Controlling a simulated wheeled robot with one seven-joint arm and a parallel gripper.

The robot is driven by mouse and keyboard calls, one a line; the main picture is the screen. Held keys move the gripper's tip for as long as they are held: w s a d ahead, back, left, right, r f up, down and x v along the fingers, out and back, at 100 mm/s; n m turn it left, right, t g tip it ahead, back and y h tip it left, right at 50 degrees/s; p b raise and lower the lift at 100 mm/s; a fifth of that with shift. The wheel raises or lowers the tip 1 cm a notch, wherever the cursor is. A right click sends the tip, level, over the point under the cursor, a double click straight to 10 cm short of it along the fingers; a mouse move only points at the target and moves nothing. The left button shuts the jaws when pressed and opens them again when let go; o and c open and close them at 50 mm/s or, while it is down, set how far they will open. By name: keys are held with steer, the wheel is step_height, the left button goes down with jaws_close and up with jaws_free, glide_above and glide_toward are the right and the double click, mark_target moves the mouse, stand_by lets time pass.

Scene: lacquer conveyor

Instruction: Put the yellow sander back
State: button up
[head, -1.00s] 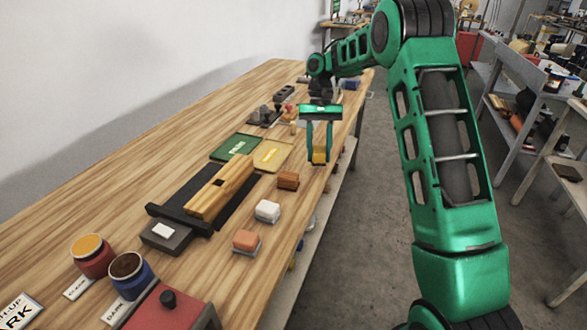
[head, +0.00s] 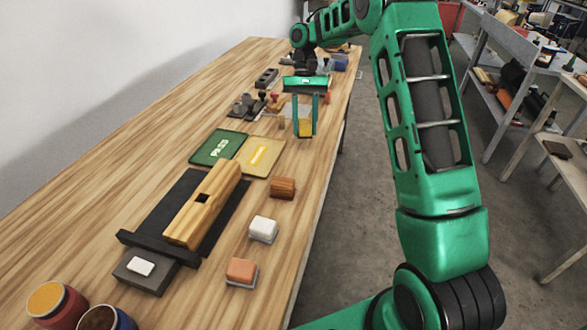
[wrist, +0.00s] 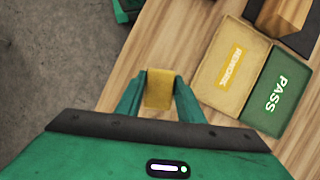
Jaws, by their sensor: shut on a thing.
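My gripper (head: 305,122) is shut on the yellow sander (head: 304,128), a small yellow block held between its two green fingers. In the head view they are over the right side of the wooden table, beyond the brown block. In the wrist view the yellow sander (wrist: 159,88) sits between the fingertips, with bare table past it. Whether its underside touches the table I cannot tell. A row of similar blocks lies along the table's right edge: brown (head: 282,187), white (head: 263,229) and orange (head: 241,271).
A green PASS tray (head: 216,147) and a yellow REWORK tray (head: 249,168) lie left of the blocks. A wooden workpiece (head: 205,203) rests on a black fixture (head: 134,241). Stamps and small tools (head: 247,105) stand behind. Bare table lies around the brown block.

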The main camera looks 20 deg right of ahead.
steer(key=shift+s+a+r+m, duration=0.25)
steer(key=shift+a+r+m, duration=0.05)
steer(key=shift+a, duration=0.15)
steer(key=s+a+r+m+t+y, duration=0.1)
steer(key=s+a+r+m+t, duration=0.15)
steer(key=s+m, duration=0.45)
steer(key=s+a+r+m+t, duration=0.2)
steer(key=s+a+m, duration=0.2)
steer(key=s+m, duration=0.3)
steer(key=s+a+r+m+t+y, duration=0.1)
steer(key=s+a+r+m+t, duration=0.15)
steer(key=s+m, duration=0.45)
steer(key=w+d+f, duration=0.1)
steer(key=w+f, duration=0.1)
steer(key=w, duration=0.1)
steer(key=w+d+f, duration=0.1)
steer(key=w+f, duration=0.2)
steer(key=w, duration=0.1)
steer(key=w+d+f, duration=0.1)
steer(key=w+f, duration=0.1)
steer(key=w, duration=0.2)
steer(key=shift+f, duration=2.15)
steer(key=shift+f, duration=0.1)
steer(key=o, duration=1)
